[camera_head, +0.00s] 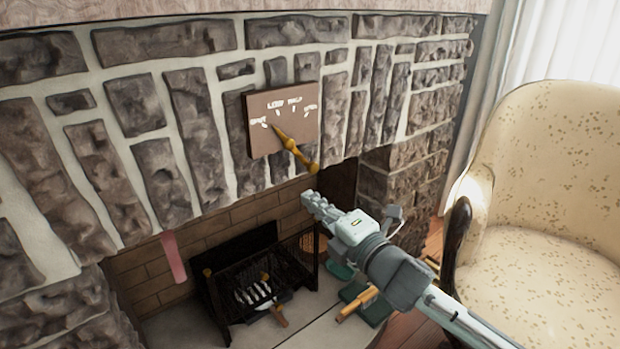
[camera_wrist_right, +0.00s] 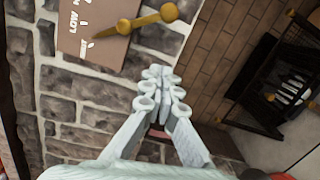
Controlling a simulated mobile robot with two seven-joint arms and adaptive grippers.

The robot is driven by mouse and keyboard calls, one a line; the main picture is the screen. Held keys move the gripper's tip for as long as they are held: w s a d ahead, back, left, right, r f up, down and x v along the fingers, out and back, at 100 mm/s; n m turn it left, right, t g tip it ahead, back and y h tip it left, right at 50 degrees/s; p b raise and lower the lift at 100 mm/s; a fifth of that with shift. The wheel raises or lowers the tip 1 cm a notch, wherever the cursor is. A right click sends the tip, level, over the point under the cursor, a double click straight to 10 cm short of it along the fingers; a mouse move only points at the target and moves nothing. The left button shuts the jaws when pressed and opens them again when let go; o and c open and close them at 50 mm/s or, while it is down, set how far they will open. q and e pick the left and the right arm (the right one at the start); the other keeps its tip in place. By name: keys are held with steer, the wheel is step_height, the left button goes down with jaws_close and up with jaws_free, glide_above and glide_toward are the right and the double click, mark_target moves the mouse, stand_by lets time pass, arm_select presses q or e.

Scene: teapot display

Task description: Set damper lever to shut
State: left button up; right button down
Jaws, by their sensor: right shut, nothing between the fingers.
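A brown damper plate (camera_head: 262,145) with white labels and tick marks is fixed to the stone fireplace front. A brass lever (camera_head: 292,148) sits on it, with its thin tip up and left near the left-hand labels and its ball end down and right, past the plate's lower edge. In the right wrist view the plate (camera_wrist_right: 95,45) shows the word LOW, and the lever (camera_wrist_right: 145,19) lies across its edge. My right gripper (camera_head: 308,198) is shut and empty, below the lever's ball end and apart from it; it also shows in the right wrist view (camera_wrist_right: 160,82). My left gripper is out of view.
Below is the hearth with a black fire basket (camera_head: 245,290). A pink strip (camera_head: 173,258) hangs at the opening's left. A patterned armchair (camera_head: 550,190) stands at the right. A green object (camera_head: 362,301) lies on the floor under my right arm. Space before the plate is free.

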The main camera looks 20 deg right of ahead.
mark_target(313, 168)
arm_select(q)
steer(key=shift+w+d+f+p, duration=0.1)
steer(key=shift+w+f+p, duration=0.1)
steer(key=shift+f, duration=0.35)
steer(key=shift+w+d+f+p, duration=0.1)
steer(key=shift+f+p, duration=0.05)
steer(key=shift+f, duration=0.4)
arm_select(e)
steer(key=w+d, duration=0.2)
steer(key=w, duration=0.5)
steer(key=shift+r, duration=0.35)
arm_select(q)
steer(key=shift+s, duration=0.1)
arm_select(e)
steer(key=shift+w+d+r+n+p, duration=0.2)
steer(key=shift+d+n+p, duration=0.1)
steer(key=shift+d, duration=0.1)
steer(key=shift+w+d+r+n+p, duration=0.1)
steer(key=shift+w+d+n+p, duration=0.05)
steer(key=shift+d+n, duration=0.2)
steer(key=shift+w+d+n, duration=0.15)
steer(key=shift+d+n, duration=0.05)
steer(key=shift+n, duration=0.25)
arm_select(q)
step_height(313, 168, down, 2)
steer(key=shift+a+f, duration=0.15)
arm_select(e)
steer(key=shift+r, duration=0.1)
